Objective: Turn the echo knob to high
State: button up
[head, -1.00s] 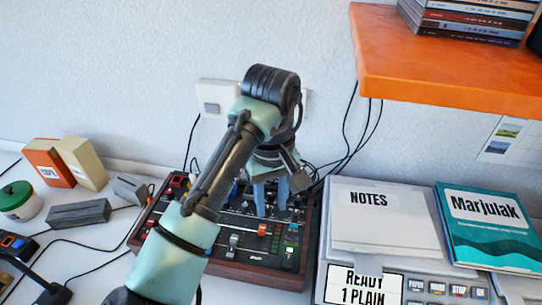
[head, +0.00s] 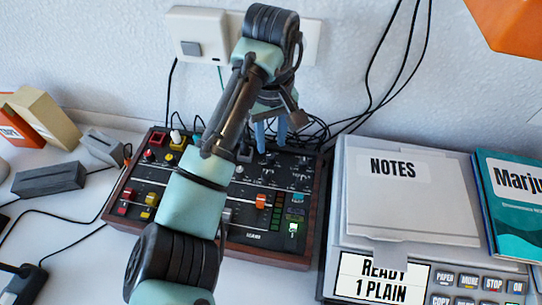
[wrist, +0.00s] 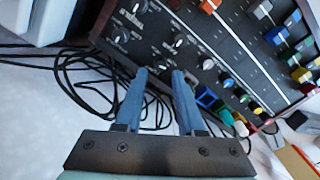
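The dark mixer (head: 262,238) with wooden sides lies on the table and also shows in the wrist view (wrist: 232,52). It carries small knobs, coloured sliders and buttons. My gripper (head: 271,147) points down over its upper right part. In the wrist view my gripper (wrist: 159,72) has its two blue fingers apart, with a clear gap between the tips. Small knobs, such as a grey one (wrist: 178,42), sit close to the fingertips; I cannot tell whether the fingers touch one. The labels are too small to read, so I cannot tell which knob is echo. My arm hides the mixer's middle.
Black cables (head: 320,133) run behind the mixer to a wall socket (head: 197,38). A grey machine (head: 350,222) bearing a notes cover (head: 410,195) stands close on the right. An orange shelf corner (head: 515,25) hangs at upper right. Boxes (head: 45,118) stand on the left.

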aim_at(271, 155)
jog(key=shift+f, duration=2.25)
grip_shut()
